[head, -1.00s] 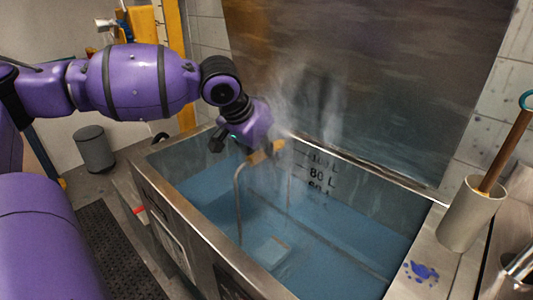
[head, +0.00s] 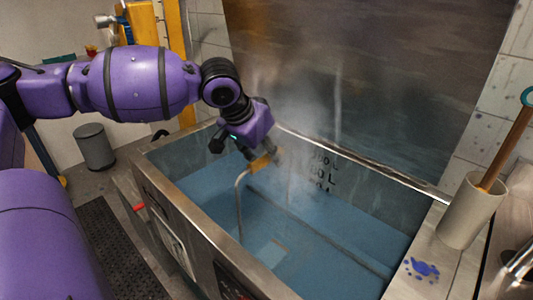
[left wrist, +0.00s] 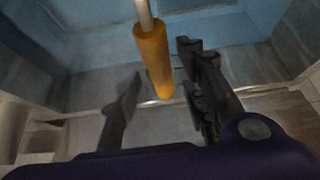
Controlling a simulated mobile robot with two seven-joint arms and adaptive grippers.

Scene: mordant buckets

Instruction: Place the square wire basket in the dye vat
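The dye vat (head: 158,192) is a large rectangular steel tank of blue liquid, with litre marks on its far inner wall. The square wire basket (head: 277,250) is down in the liquid, showing only as a blurred pale patch. Its thin bent rod (head: 238,205) rises from the liquid to an orange grip (head: 260,163). The grip also shows in the left wrist view (left wrist: 153,62). My left gripper (head: 245,150) is over the vat at the grip. In the left wrist view its fingers (left wrist: 160,85) are spread either side of the grip, with gaps visible. My right gripper is out of view.
Steam rises over the vat. A beige holder (head: 467,215) with a wooden-handled tool stands on the right ledge, near blue splashes (head: 421,269). A grey bin (head: 95,147) and a black floor mat (head: 115,245) are at left. A dark panel (head: 370,80) stands behind.

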